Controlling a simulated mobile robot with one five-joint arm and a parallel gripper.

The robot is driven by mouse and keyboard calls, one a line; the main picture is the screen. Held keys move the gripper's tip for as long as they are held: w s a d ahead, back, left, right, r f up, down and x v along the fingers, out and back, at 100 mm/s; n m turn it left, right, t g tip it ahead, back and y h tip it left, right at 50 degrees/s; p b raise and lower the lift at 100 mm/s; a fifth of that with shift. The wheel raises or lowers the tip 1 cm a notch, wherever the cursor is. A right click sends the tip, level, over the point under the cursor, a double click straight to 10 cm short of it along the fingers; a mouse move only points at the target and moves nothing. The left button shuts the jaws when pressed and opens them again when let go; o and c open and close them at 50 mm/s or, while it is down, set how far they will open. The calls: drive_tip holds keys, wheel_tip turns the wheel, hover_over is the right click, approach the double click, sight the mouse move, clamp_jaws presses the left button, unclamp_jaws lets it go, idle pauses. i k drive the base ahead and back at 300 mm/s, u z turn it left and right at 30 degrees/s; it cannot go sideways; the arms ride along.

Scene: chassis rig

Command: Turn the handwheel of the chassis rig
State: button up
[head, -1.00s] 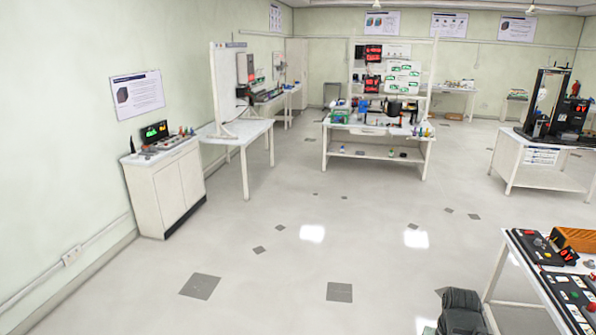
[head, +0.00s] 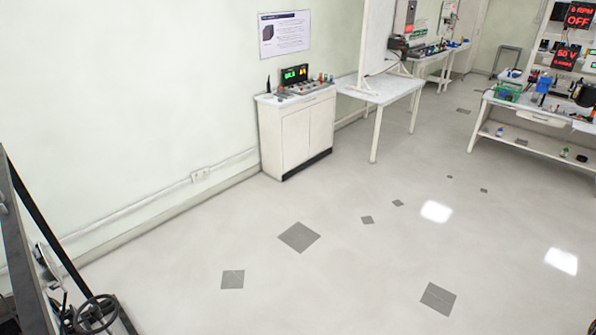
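Most of the rig lies outside the picture. My gripper is not in view, so its state and its place relative to the wheel do not show.
A white cabinet (head: 297,133) with small devices on top stands against the left wall. A white table (head: 385,88) stands beside it, and a workbench (head: 540,115) is at the right. The pale floor (head: 330,215) between is clear.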

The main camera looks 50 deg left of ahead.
sight(94, 310)
drive_tip(key=u, duration=4.9)
drive_tip(key=i, duration=1.7)
drive_tip(key=z, duration=0.05)
